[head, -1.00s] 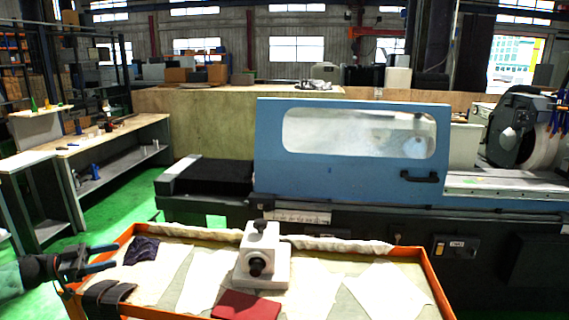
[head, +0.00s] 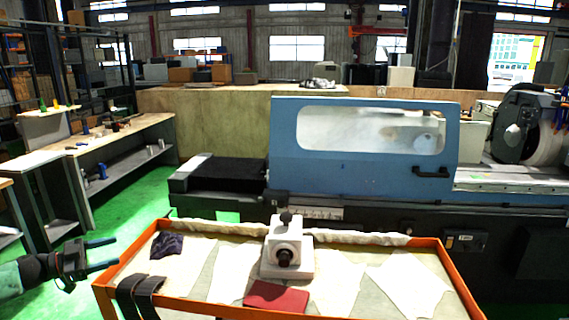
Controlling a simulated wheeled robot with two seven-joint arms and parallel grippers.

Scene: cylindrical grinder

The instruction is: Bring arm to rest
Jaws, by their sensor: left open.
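My left gripper (head: 103,255) comes in at the lower left of the head view. Its two blue-tipped fingers are apart with nothing between them. My right gripper is not in view. On the cart stands a white block-shaped device with black knobs (head: 287,250), with a red cloth (head: 277,296) in front of it.
The blue grinder door (head: 365,140) stands shut behind the cart. A dark cloth (head: 167,244) and black straps (head: 138,292) lie at the cart's left. A workbench (head: 120,142) stands at the left, with green floor (head: 140,205) between.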

